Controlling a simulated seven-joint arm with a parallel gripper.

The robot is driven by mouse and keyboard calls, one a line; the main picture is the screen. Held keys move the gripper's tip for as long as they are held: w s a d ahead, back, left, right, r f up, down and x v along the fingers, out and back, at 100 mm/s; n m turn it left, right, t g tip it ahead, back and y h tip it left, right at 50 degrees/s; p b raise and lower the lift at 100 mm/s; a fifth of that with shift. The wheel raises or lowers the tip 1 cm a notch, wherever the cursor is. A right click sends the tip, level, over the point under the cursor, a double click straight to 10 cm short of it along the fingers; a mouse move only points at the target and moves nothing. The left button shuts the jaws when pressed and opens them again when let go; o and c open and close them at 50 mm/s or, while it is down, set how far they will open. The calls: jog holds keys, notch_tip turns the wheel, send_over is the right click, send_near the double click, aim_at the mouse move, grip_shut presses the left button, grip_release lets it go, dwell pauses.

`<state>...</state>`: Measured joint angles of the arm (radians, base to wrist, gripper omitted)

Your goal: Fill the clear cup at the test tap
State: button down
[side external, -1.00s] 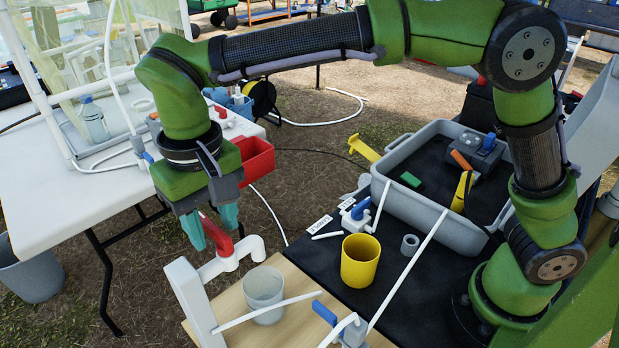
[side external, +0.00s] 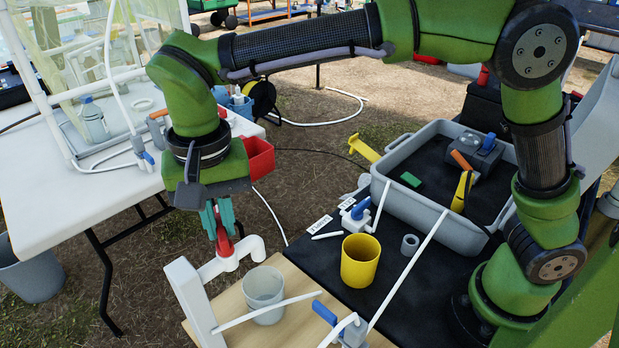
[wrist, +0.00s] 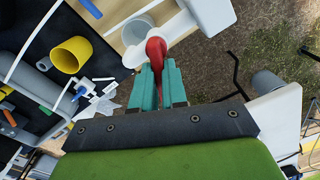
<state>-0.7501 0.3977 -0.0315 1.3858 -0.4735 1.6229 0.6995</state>
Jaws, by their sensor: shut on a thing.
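The clear cup (side external: 263,294) stands upright on the wooden board (side external: 290,325), beneath the white spout of the test tap (side external: 245,250). It also shows in the wrist view (wrist: 137,31), partly covered by the tap. The tap's red handle (wrist: 155,50) sits between the teal fingers of my gripper (wrist: 158,82), which is shut on it. In the side view my gripper (side external: 222,232) reaches down onto the handle from above. I cannot tell whether water runs or whether the cup holds any.
A yellow cup (side external: 360,262) and a grey ring (side external: 410,244) stand on the black mat right of the board. A grey tray (side external: 440,225) with tools lies behind them. White pipes with a blue-handled valve (side external: 325,313) cross the board's front. A white table (side external: 45,190) stands at left.

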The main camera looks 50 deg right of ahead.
dwell(0.3)
jog(key=shift+s+d+m, duration=0.15)
jog(key=shift+m, duration=0.85)
jog(key=shift+s+d+m, duration=0.1)
jog(key=shift+s+m, duration=0.05)
jog(key=shift+m, duration=0.85)
jog(key=shift+s+d+m, duration=0.15)
jog(key=shift+m, duration=0.85)
jog(key=shift+m, duration=0.6)
jog(key=shift+r, duration=0.1)
dwell(4.0)
